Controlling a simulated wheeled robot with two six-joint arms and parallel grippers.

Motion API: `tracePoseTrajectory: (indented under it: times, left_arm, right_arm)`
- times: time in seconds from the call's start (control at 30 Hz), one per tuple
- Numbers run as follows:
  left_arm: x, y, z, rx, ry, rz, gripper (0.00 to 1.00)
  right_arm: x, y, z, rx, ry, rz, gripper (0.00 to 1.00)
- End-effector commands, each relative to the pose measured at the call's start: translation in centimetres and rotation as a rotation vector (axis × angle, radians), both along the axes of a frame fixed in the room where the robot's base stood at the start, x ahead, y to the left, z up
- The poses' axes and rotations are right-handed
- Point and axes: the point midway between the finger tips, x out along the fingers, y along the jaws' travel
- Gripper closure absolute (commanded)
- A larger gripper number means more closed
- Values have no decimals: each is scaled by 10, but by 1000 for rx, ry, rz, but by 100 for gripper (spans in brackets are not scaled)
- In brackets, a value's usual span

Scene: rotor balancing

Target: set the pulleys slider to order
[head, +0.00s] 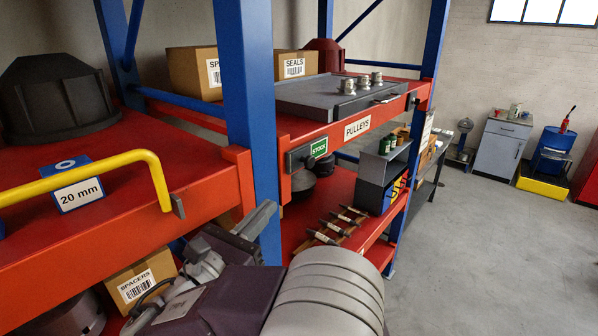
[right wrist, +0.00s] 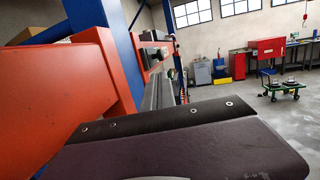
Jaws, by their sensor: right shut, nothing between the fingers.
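The pulleys slider (head: 306,154) is a grey plate on the red shelf beam, below and left of the white PULLEYS label (head: 357,129). A green STOCK sign shows on it; no ORDER word is readable. My right gripper (head: 242,236) is shut and empty, in front of the blue upright, lower left of the slider and apart from it. My right arm fills the bottom middle of the head view. My left gripper is not in view.
A blue upright (head: 250,110) stands left of the slider. A yellow bar (head: 90,172) juts out at the left shelf beside a 20 mm block (head: 78,186). A grey tray (head: 335,97) with several metal pieces lies above the slider. Open floor (head: 480,250) lies right.

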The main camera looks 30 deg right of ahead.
Motion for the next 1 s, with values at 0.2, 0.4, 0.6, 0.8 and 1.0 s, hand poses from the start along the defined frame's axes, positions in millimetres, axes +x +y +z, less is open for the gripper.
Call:
tracePoseTrajectory:
  times: [0.2, 0.4, 0.6, 0.8, 1.0]
  left_arm:
    - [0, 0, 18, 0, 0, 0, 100]
    - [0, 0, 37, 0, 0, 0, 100]
    - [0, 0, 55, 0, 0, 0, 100]
    - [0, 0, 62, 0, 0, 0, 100]
    - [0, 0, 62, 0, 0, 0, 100]
  right_arm:
    - [18, -31, 11, 0, 1, -7, 100]
    - [42, -69, 18, -1, 2, -9, 100]
    - [62, -99, 23, -1, 3, -7, 100]
    - [72, -113, 22, 0, 0, -3, 100]
    - [73, -115, 21, 1, 0, -1, 100]
